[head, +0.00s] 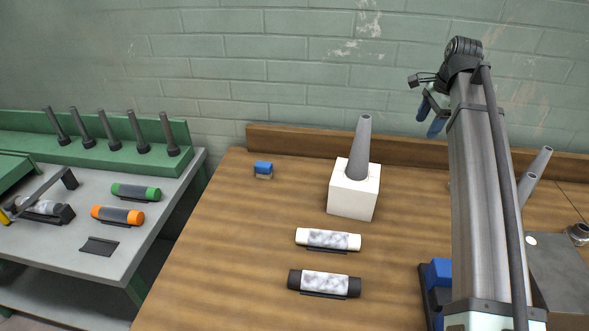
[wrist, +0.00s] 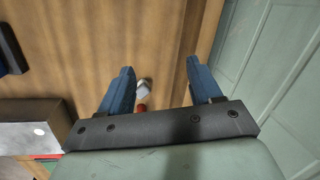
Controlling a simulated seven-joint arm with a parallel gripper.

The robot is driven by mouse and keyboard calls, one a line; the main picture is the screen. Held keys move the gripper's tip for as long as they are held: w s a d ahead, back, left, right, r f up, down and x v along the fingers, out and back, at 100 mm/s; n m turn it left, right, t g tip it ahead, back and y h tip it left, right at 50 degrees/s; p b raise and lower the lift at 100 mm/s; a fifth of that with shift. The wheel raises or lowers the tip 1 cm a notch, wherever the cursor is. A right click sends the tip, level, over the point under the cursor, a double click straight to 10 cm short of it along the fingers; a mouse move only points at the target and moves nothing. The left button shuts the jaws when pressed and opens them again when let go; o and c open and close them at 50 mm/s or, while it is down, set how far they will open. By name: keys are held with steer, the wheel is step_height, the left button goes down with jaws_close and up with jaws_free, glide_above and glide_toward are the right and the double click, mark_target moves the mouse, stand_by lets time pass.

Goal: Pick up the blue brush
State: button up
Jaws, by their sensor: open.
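The blue brush (head: 263,168) is a small block with a blue top and a tan lower part. It stands on the wooden table near its back left corner in the head view. I do not make it out in the wrist view. My gripper (head: 432,115) is raised high at the right, well above the table and far to the right of the brush. Its two blue fingers are apart and empty in the wrist view (wrist: 160,68).
A white block with a grey cone (head: 353,190) stands right of the brush. White (head: 328,239) and black-ended (head: 324,284) cylinders lie in front. A grey box (head: 560,270) is at the right. A low wooden ledge (head: 290,138) and brick wall run behind. The table's left middle is clear.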

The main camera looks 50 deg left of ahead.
steer(key=s+a+g+h, duration=0.1)
steer(key=s+a+g, duration=0.1)
steer(key=s+a, duration=1.15)
steer(key=m, duration=0.4)
glide_toward(264, 164)
steer(key=f, duration=0.3)
steer(key=s+f, duration=0.1)
steer(key=f, duration=0.3)
steer(key=a+f, duration=0.1)
steer(key=f, duration=0.3)
steer(key=shift+s+a, duration=0.1)
steer(key=shift+s, duration=0.2)
steer(key=c, duration=1)
